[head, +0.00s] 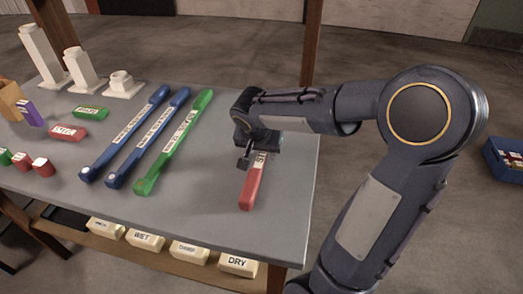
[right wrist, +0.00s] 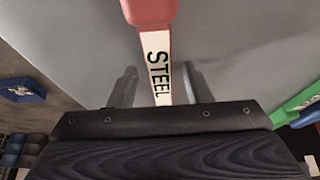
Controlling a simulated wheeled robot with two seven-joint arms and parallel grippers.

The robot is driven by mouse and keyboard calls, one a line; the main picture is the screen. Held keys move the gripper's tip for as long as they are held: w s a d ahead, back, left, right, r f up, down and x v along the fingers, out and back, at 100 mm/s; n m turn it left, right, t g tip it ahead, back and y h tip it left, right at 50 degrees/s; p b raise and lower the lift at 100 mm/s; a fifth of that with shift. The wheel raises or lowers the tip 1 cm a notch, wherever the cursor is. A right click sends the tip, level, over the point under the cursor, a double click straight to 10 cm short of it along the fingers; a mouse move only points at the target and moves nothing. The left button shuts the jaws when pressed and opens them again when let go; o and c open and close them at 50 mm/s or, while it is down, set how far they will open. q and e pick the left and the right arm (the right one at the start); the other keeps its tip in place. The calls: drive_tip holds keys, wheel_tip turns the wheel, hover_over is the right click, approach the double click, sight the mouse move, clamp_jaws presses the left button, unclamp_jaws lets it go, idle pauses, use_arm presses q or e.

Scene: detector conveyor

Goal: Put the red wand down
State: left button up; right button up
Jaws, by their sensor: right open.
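The red wand (head: 251,189) lies on the grey table near its right edge, right of the green wand. In the right wrist view its red end (right wrist: 148,12) and white label reading STEEL show at the top middle. My right gripper (head: 245,163) is above the far part of the wand and hides that part in the head view. In the right wrist view my right gripper's fingers (right wrist: 163,88) are apart, one on each side of the wand, with gaps visible. My left gripper is not in view.
Two blue wands (head: 125,136) and a green wand (head: 175,140) lie to the left. Small labelled red, green and purple blocks and white stands (head: 82,70) are farther left. Labelled bins (head: 190,251) sit on a shelf below. A blue crate (head: 503,160) stands at right.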

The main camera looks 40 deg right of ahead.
drive_tip(key=shift+a+r, duration=0.1)
drive_tip(key=shift+r, duration=0.35)
drive_tip(key=p+v, duration=0.2)
drive_tip(key=v, duration=0.9)
drive_tip(key=s+a+f+n+t+y, duration=0.1)
drive_tip(key=s+a+f+n+y, duration=0.1)
drive_tip(key=s, duration=0.3)
drive_tip(key=s+a+f+n+t+y, duration=0.1)
drive_tip(key=s+a+f+n+y, duration=0.1)
drive_tip(key=s+a, duration=0.3)
drive_tip(key=s+a+f+n+y, duration=0.3)
drive_tip(key=s+n, duration=0.1)
drive_tip(key=s, duration=0.1)
drive_tip(key=shift+s+a+t, duration=0.25)
drive_tip(key=shift+a+t, duration=0.05)
drive_tip(key=shift+t, duration=0.1)
drive_tip(key=shift+s+a+f+n, duration=0.1)
drive_tip(key=shift+a+f+n, duration=0.1)
drive_tip(key=shift+n, duration=0.1)
drive_tip(key=shift+s, duration=0.1)
